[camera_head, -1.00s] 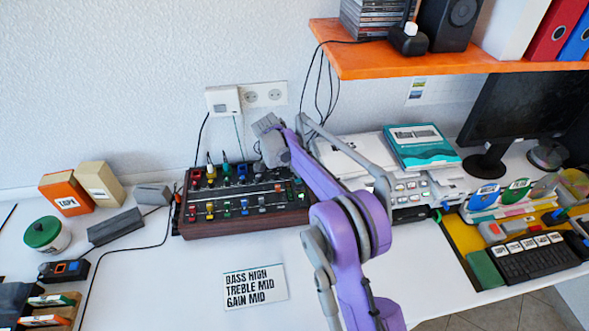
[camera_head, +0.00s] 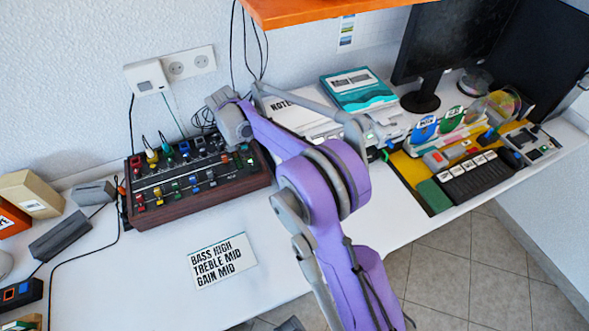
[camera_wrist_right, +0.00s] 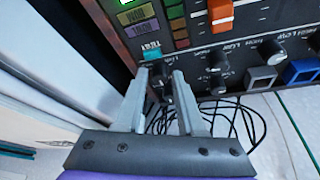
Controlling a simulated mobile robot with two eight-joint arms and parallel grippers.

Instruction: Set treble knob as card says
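The card (camera_head: 223,262) lies flat on the white table in front of the mixer and reads "BASS HIGH, TREBLE MID, GAIN MID". The dark mixer (camera_head: 198,205) with wooden sides carries coloured sliders and a back row of knobs. My right gripper (camera_head: 228,118) is over the mixer's back right part; my purple arm hides some of the panel. In the right wrist view my gripper (camera_wrist_right: 160,76) is open, its two fingers on either side of a dark knob (camera_wrist_right: 161,74). Whether they touch it I cannot tell. My left gripper is not in view.
In the wrist view, more dark knobs (camera_wrist_right: 217,62) and an orange slider cap (camera_wrist_right: 221,12) stand close by. Black cables (camera_wrist_right: 225,118) lie below. The notebook pile (camera_head: 285,115) is right of the mixer; the table around the card is clear.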

